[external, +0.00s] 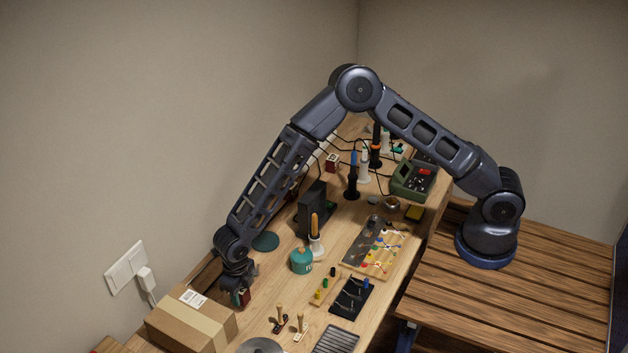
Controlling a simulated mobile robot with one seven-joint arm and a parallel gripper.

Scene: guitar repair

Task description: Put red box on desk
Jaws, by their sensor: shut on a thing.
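My gripper (239,287) is at the lower left, pointing down near the left edge of the desk (340,238). It is shut on a small dark red box (242,299), which is partly hidden by the fingers. The box is close to the desk top, just beside the cardboard box; I cannot tell whether it touches the desk. Another small red box with a pale label (332,162) stands farther back on the desk.
A taped cardboard box (190,322) is just in front of my gripper. A teal pot (302,261), an orange-handled tool in a white stand (315,237) and a black stand (312,209) are to the right. Small brass-topped tools (280,320) are at the front.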

